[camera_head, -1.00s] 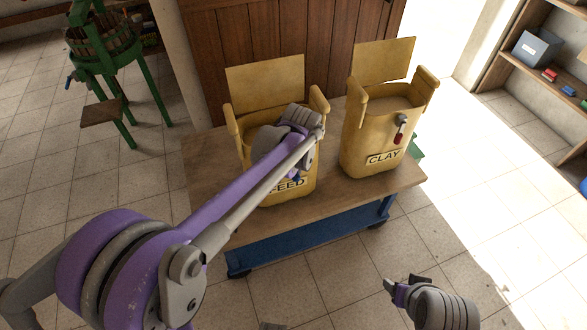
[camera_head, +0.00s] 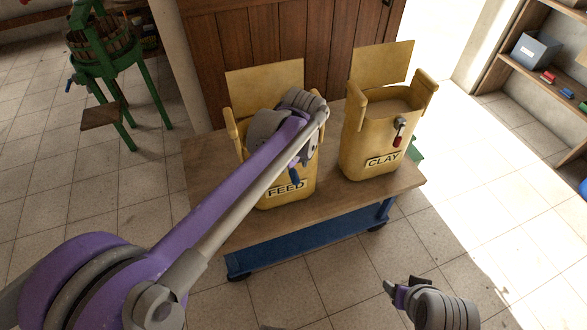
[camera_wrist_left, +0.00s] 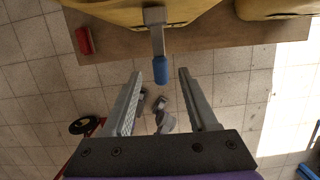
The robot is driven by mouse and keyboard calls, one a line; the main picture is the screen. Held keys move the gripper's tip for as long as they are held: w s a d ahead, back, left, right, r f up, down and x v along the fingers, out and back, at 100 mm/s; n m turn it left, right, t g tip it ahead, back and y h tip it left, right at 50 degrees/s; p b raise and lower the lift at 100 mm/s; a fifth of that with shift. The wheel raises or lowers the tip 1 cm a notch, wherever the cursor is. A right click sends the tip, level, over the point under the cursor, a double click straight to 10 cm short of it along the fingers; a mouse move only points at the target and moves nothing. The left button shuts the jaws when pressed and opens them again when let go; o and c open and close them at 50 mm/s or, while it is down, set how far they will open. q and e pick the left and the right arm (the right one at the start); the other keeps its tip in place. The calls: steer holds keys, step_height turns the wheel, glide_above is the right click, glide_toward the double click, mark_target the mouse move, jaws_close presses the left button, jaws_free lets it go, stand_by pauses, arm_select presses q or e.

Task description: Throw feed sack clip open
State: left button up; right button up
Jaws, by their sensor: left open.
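The yellow feed sack (camera_head: 290,203), labelled FEED, stands on the wooden cart top with its back panel upright. Its clip has a blue handle (camera_head: 294,173) that hangs down the front; the metal part is mostly hidden behind my arm in the head view. In the left wrist view the blue handle (camera_wrist_left: 160,71) points down from a grey metal bar (camera_wrist_left: 155,20). My left gripper (camera_wrist_left: 160,82) is open and empty, its fingertips on either side of the handle's lower end, with gaps on both sides. My right gripper (camera_head: 405,283) is low at the right, away from the sacks.
The yellow clay sack (camera_head: 375,160) stands close on the right, with a red-handled clip (camera_head: 398,134). Both sacks stand on the cart (camera_head: 235,223). A green press (camera_head: 105,60) is at the left, shelves (camera_head: 540,77) at the right.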

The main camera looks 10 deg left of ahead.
arm_select(q)
steer(key=v, duration=0.4)
steer(key=shift+s+d+r, duration=0.1)
steer(key=shift+r, duration=0.3)
steer(key=n+t+p, duration=0.1)
steer(key=n+p, duration=0.1)
steer(key=n, duration=0.7)
glide_toward(295, 179)
steer(key=s+a+r, duration=0.1)
steer(key=s+a, duration=0.3)
steer(key=s+a+f+n+t+p, duration=0.1)
steer(key=s+f+n, duration=0.1)
steer(key=s+n, duration=0.5)
steer(key=s+a+f+n+t+h+p, duration=0.1)
steer(key=s+a+f+n+p, duration=0.1)
steer(key=s+n, duration=0.5)
steer(key=f+n, duration=0.1)
steer(key=n, duration=0.5)
steer(key=shift+s+n, duration=0.3)
steer(key=shift+s, duration=0.1)
